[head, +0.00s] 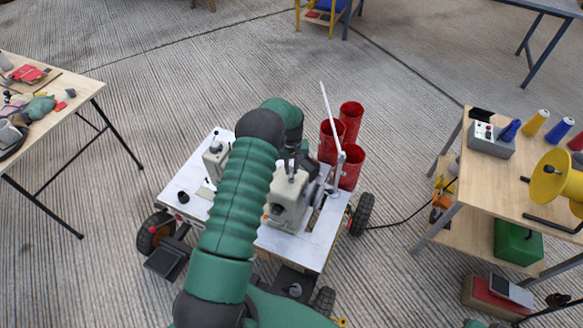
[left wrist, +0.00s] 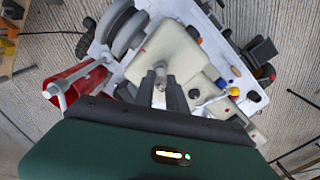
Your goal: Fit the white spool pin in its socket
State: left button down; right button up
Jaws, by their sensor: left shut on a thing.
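The cream machine (head: 288,198) stands on a white-topped cart (head: 268,236). My left gripper (head: 291,166) is over the machine's top, partly hidden behind my own green arm. In the left wrist view its two dark fingers (left wrist: 160,88) are shut on a small pale pin, which I take to be the white spool pin (left wrist: 160,77). The pin points towards the top of the cream machine (left wrist: 172,48). The socket is hidden by the fingers and pin, so I cannot tell whether the pin is in it or above it. My right gripper is not in view.
Red cups (head: 351,118) stand behind the machine, with a thin white rod (head: 329,110) rising beside them. Another cream unit (head: 216,158) is on the cart's left. A wooden workbench (head: 485,187) with spools stands right, a cluttered table (head: 75,91) left.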

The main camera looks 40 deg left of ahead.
pick_arm(q)
jog(key=shift+f, duration=0.35)
jog(key=c, duration=1.3)
grip_release()
jog(key=shift+r, duration=0.1)
notch_tip(320, 180, up, 17)
jog(key=shift+f+b, duration=0.15)
jog(key=shift+b, duration=0.15)
